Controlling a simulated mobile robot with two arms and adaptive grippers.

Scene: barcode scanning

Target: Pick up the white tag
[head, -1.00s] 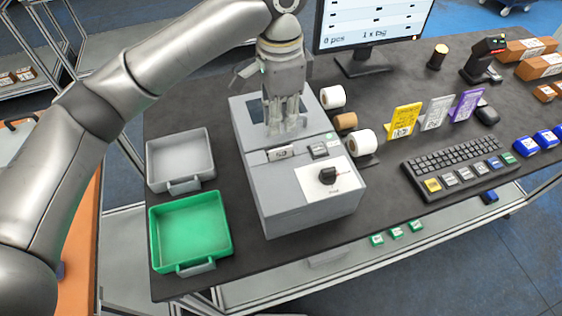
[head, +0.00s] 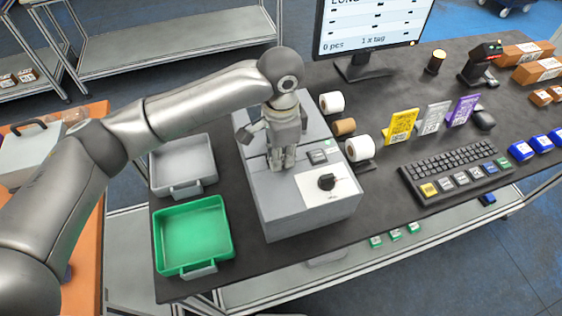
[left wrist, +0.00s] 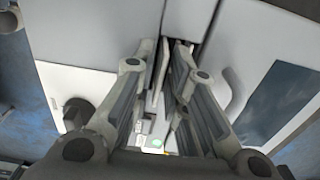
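My left gripper (head: 281,158) points down at the front slot of the grey label printer (head: 305,215), where the white tag lay in the earlier head view. The tag is now hidden behind the fingers there. In the left wrist view my left gripper (left wrist: 164,60) has its two fingers close to each other, with a narrow gap and pale strips between them. I cannot tell whether one strip is the tag or whether the fingers press on it. My right gripper is not in view.
A grey tray (head: 184,187) and a green tray (head: 160,240) lie left of the printer. Paper rolls (head: 358,149) stand close on its right. Yellow (head: 400,126), grey (head: 433,117) and purple (head: 462,110) code cards stand behind the keyboard (head: 455,171).

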